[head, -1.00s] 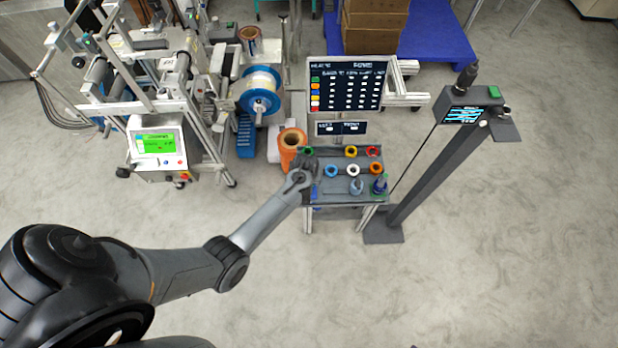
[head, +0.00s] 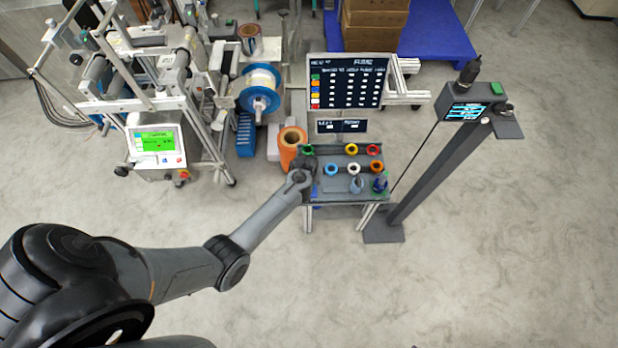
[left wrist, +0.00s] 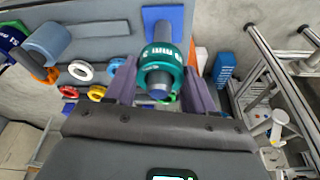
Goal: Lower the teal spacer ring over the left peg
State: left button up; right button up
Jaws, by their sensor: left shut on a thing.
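The teal spacer ring (left wrist: 166,62) is between the two fingers of my left gripper (left wrist: 161,86) in the left wrist view, and the gripper is shut on it. A grey cylinder (left wrist: 159,82) shows at the ring's middle and on both sides of it, so the ring looks to be around it; how far down it sits I cannot tell. In the head view my left gripper (head: 303,172) is at the left edge of the small table and hides the ring and anything under it. My right gripper is not in view.
The table holds green (head: 308,150), yellow (head: 351,149), red (head: 375,149), blue (head: 331,169), white (head: 354,169) and orange (head: 376,167) rings. Two upright pieces stand front right (head: 356,185) (head: 380,184). A display board (head: 346,82) stands behind.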

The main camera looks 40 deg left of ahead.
pick_arm(q)
jog(key=shift+f+b, duration=0.4)
jog(key=shift+f, duration=0.2)
jog(key=o, duration=1.2)
jog(key=shift+s+d+r+p, duration=0.1)
jog(key=shift+r+p, duration=0.25)
jog(key=shift+r, duration=0.25)
jog(key=p+v, duration=0.3)
jog(key=v, duration=0.6)
jog(key=shift+r, duration=0.3)
